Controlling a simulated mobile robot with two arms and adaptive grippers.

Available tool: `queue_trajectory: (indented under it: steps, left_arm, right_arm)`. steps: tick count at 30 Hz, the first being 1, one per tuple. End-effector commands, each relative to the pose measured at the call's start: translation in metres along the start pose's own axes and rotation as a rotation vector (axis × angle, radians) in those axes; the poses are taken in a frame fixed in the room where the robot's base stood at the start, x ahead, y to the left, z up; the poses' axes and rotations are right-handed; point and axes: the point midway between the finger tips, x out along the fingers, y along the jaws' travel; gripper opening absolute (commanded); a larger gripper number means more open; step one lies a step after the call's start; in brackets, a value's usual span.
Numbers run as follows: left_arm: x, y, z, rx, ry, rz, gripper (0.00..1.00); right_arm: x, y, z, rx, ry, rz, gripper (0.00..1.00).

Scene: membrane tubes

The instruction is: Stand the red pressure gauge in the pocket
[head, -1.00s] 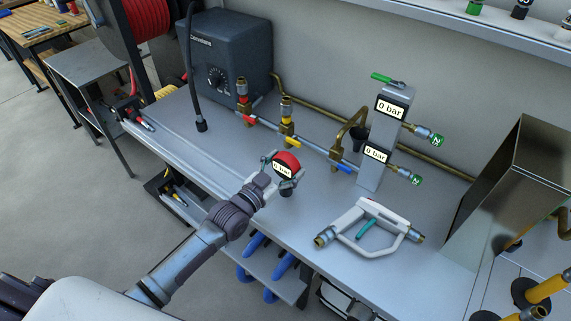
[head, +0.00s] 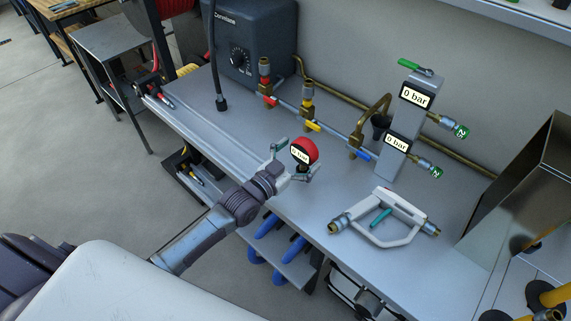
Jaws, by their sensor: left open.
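The red pressure gauge (head: 311,147), with a white "0 bar" face and a dark lower stem, stands upright near the bench's front edge. My left gripper (head: 296,159) is open, one finger to the left of the gauge and the other at its lower right. The gauge's foot is partly hidden by the gripper. A dark cup-like holder (head: 380,121) sits behind the grey post; I cannot tell whether it is the pocket. My right gripper is not in view.
The grey post (head: 395,165) with two "0 bar" displays stands to the right. A white-framed tool (head: 409,236) lies on the bench (head: 270,125). A pipe with coloured valves (head: 313,126) runs behind. A metal box (head: 520,185) stands at right. Bench left of the gauge is clear.

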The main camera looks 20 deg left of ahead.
Motion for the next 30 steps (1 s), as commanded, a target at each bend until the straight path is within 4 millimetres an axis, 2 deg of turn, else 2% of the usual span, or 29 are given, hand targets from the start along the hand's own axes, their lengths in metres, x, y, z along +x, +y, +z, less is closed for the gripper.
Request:
queue_trajectory:
  steps: [9,15,20,30]
  left_arm:
    - [-0.069,0.0,0.001,0.002,-0.002,0.0,1.0]
    - [-0.097,0.0,0.0,0.001,0.0,0.0,1.0]
    - [-0.105,0.0,-0.001,0.001,0.001,0.0,1.0]
    - [-0.105,-0.001,-0.001,0.002,0.002,0.0,1.0]
  right_arm:
    - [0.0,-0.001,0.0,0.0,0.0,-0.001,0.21]
    - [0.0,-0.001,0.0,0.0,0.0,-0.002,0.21]
    - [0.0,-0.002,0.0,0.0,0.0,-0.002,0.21]
    - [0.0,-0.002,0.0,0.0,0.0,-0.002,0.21]
